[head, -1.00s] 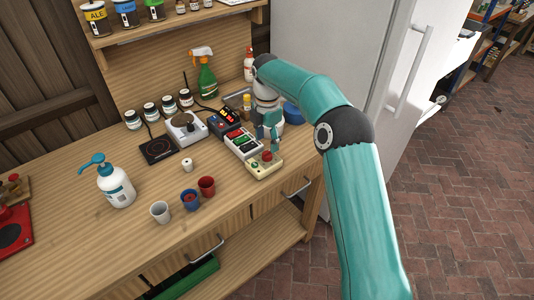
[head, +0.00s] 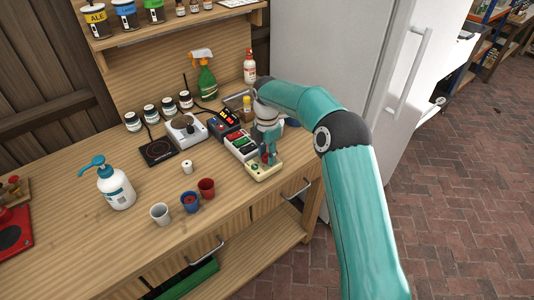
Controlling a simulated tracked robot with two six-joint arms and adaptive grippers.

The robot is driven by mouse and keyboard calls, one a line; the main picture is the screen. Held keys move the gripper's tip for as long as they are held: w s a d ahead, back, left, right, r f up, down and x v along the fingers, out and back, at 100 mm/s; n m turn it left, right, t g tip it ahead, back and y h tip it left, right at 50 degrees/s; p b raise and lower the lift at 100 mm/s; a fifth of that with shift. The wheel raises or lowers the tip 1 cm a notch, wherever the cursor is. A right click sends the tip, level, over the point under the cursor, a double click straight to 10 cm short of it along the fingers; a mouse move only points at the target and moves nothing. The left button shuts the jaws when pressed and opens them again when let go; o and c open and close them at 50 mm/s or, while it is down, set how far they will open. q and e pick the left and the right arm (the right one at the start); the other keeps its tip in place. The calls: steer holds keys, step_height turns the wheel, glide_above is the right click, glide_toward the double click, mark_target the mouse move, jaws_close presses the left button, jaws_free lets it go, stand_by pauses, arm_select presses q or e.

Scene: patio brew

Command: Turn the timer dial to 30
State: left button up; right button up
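A cream box (head: 262,172) with a red knob, which looks like the timer, sits near the front edge of the wooden bench, at the right end of a row of devices. My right gripper (head: 270,158) points down over this box, with its fingers at the red knob. The fingers hide most of the knob. Whether they touch it or are closed on it is too small to tell. The dial's markings cannot be read. My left gripper is not in view.
A box with green and red switches (head: 240,146) stands just left of the cream box. A dark device with a red display (head: 224,124), a scale (head: 186,130), cups (head: 190,200) and a pump bottle (head: 115,186) are further left. A fridge (head: 340,60) stands behind right.

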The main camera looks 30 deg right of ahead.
jaws_close()
steer(key=shift+m, duration=0.3)
